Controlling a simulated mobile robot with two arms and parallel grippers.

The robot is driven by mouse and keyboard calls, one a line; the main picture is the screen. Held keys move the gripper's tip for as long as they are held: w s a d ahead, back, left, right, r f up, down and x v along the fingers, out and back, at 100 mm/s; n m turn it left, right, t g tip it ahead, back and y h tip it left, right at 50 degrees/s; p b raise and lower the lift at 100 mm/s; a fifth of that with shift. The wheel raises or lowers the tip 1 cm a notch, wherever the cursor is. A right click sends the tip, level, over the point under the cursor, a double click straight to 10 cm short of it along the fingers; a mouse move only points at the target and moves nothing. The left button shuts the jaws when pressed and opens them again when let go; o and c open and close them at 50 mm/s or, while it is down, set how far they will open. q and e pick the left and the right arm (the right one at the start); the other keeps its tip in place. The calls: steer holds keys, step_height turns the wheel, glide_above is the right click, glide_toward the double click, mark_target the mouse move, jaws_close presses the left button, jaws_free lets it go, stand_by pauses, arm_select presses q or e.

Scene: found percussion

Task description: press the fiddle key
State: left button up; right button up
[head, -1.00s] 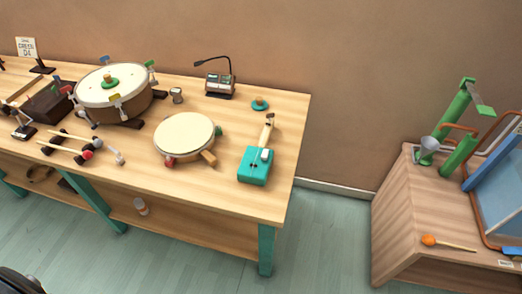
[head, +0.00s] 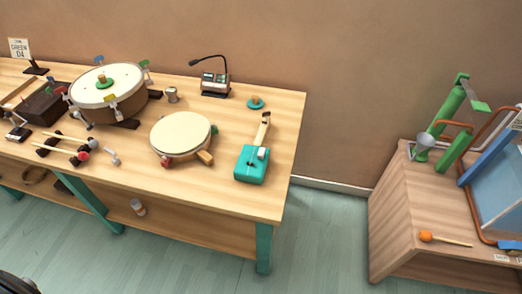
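A teal box-shaped fiddle (head: 251,165) with a pale wooden neck (head: 263,129) and a dark tip lies near the right end of the wooden table (head: 225,196). A small white piece (head: 262,153), which may be its key, sits on the box where the neck meets it. Neither of my grippers shows in the head view. Nothing touches the fiddle.
A round drum (head: 182,134) lies left of the fiddle, and a large lidded drum (head: 108,98) stands farther left. A device with a bent lamp or microphone (head: 214,84) stands behind. A wooden cabinet (head: 405,213) stands at right, across a floor gap (head: 325,235).

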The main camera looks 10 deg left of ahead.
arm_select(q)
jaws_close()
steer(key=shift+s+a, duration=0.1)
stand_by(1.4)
